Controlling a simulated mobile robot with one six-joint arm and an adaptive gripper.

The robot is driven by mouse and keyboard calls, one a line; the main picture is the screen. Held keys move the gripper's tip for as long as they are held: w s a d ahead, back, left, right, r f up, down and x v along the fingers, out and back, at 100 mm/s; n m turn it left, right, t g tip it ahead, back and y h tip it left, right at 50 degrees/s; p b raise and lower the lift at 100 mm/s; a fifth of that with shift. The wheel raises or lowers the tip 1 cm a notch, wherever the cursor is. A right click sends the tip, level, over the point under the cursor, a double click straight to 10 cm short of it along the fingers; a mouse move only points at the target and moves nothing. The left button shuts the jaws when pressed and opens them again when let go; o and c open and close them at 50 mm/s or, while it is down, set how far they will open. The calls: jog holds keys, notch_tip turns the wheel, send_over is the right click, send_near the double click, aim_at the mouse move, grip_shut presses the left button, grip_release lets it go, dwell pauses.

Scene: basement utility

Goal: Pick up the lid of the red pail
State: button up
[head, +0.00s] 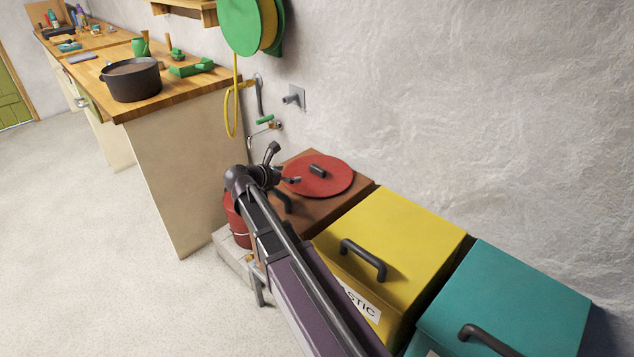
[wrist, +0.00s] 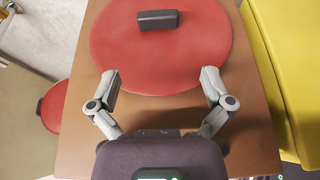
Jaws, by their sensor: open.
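A round red lid (head: 318,177) with a dark block handle lies flat on the brown bin (head: 316,219). The lid also shows in the wrist view (wrist: 190,62), with its handle (wrist: 158,20) near the top edge. My gripper (wrist: 160,84) is open and empty over the lid's near edge, with the handle beyond the fingertips. I cannot tell if the fingers touch the lid. A red pail (head: 238,222) stands low beside the brown bin, partly hidden by my arm. In the wrist view a smaller-looking red round top (wrist: 52,112) with a dark grip shows at lower left.
A yellow bin (head: 405,235) and a teal bin (head: 525,300) stand to the right of the brown one, each with a dark handle. A tap (head: 270,124) and hose reel (head: 245,25) are on the wall behind. A workbench (head: 190,95) holds a black pot (head: 132,82).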

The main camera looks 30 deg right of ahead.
aim_at(316, 170)
jog(key=shift+w, duration=0.1)
dwell(0.3)
jog(key=b+x, duration=0.3)
jog(key=x, duration=0.4)
jog(key=shift+d+f, duration=0.2)
jog(key=shift+w+d+f, duration=0.1)
jog(key=shift+w+d, duration=0.1)
jog(key=shift+d, duration=0.3)
jog(key=b+x, duration=0.2)
jog(key=x, duration=0.2)
jog(key=shift+w+f, duration=0.1)
jog(key=shift+f, duration=0.05)
jog(key=shift+w+d+f, duration=0.1)
jog(key=shift+w+d, duration=0.05)
jog(key=shift+d, duration=0.35)
